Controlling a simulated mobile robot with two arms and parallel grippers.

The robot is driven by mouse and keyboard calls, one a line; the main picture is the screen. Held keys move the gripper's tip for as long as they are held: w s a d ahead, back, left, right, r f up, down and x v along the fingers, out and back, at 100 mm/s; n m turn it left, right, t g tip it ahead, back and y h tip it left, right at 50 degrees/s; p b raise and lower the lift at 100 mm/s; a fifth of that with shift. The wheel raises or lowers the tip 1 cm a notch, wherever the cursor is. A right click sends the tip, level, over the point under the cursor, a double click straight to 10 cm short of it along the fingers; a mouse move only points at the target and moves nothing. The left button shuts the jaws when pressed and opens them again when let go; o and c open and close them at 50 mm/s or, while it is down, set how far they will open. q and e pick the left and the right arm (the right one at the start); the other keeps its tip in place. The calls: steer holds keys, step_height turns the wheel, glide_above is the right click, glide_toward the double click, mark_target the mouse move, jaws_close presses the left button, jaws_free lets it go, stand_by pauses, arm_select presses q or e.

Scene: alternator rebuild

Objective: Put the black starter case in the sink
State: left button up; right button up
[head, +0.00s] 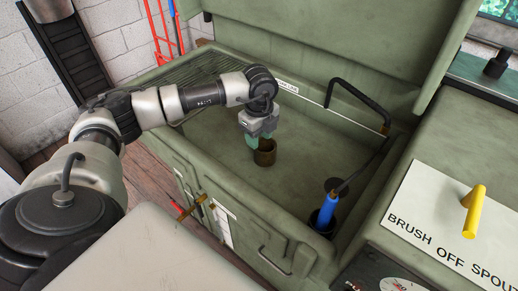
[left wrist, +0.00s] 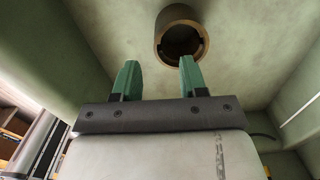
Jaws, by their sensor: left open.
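The sink (head: 315,165) is a wide green basin with a raised lid behind it. A hollow, open-ended cylinder (head: 265,153) stands on its floor. It looks dark brown rather than plain black, so I cannot be sure that it is the starter case. My left gripper (head: 256,138) is inside the sink, close by the cylinder and partly overlapping it in the head view. In the left wrist view the cylinder (left wrist: 180,18) lies beyond the green fingertips (left wrist: 160,66), which are apart with nothing between them. My right gripper is not in view.
A blue-handled brush (head: 325,215) stands in a dark holder at the sink's front right corner. A black bent spout (head: 355,92) rises at the right. A sign panel with a yellow handle (head: 473,210) is at the right. The sink's middle floor is clear.

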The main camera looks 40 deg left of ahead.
arm_select(q)
steer(key=shift+r, duration=2)
